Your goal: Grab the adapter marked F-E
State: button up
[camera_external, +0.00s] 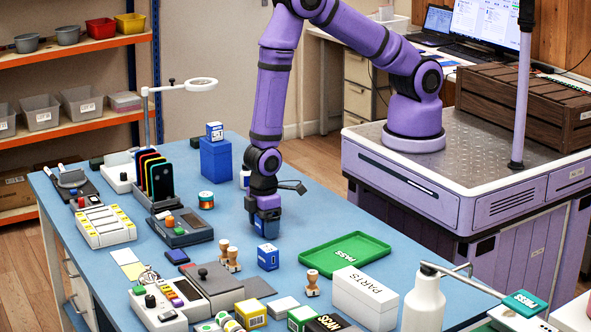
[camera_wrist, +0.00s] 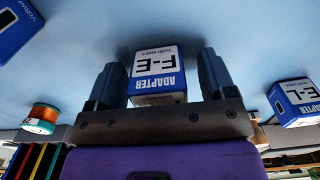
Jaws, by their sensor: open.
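The adapter marked F-E (camera_wrist: 158,75), a blue box with a white label, stands between the two fingers of my gripper (camera_wrist: 165,82) in the wrist view. Its label reads upside down there. The jaws are open, one finger on each side of the box, with narrow gaps visible. Another adapter, marked E-L (camera_wrist: 297,103), stands apart at the right of the wrist view.
Wooden-handled stamps (camera_external: 228,256) and a green PASS tray (camera_external: 345,256) are nearby. A tall blue block (camera_external: 215,160) stands behind, left. An orange-banded roll (camera_wrist: 42,118) shows at the left of the wrist view.

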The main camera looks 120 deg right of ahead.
jog(key=c, duration=1)
